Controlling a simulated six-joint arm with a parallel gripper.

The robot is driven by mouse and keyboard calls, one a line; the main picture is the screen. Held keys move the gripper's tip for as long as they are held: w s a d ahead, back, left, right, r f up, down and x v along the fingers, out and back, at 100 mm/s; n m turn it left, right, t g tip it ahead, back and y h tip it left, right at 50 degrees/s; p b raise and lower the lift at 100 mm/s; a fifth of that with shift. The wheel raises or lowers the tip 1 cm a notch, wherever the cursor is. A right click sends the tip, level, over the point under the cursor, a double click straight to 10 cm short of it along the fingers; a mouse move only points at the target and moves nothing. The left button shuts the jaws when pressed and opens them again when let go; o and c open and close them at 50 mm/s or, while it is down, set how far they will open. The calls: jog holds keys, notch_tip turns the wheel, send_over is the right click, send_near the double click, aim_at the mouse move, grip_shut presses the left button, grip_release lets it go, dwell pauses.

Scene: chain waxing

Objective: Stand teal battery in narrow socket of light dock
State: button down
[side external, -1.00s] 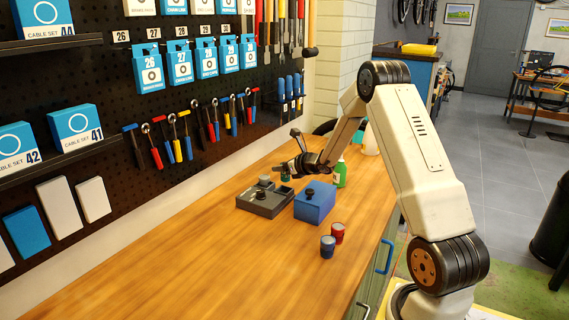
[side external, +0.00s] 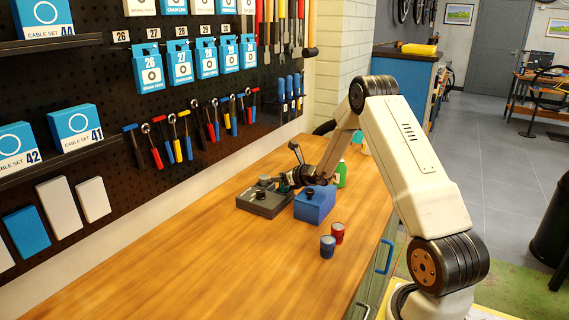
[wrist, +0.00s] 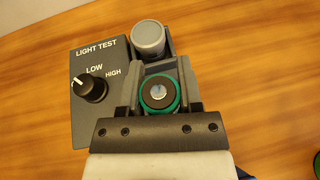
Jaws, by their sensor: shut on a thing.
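The light dock (side external: 262,207) is a dark grey box on the bench. In the wrist view, the dock (wrist: 84,119) has "LIGHT TEST" lettering and a black LOW/HIGH knob. A grey cylinder (wrist: 148,38) stands at its far edge. My gripper (wrist: 160,92) is shut on the teal battery, seen from above as a teal ring (wrist: 175,107) around a dark end with a pale centre. In the side view my gripper (side external: 288,182) is low over the dock's far right part. The battery looks upright. Its lower end and the socket are hidden, so I cannot tell how deep it sits.
A blue box (side external: 313,208) with a black knob stands close to the dock's right. A red can (side external: 337,233) and a blue can (side external: 327,247) stand nearer the front edge. A green bottle (side external: 341,175) is behind. The bench's left foreground (side external: 190,270) is clear.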

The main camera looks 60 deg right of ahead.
jog(key=shift+f, duration=0.55)
jog(key=shift+c, duration=1.4)
grip_release()
jog(key=shift+r, duration=0.15)
jog(key=shift+r, duration=0.55)
jog(key=v, duration=1.2)
jog(key=shift+d+f, duration=0.1)
jog(key=shift+f, duration=0.05)
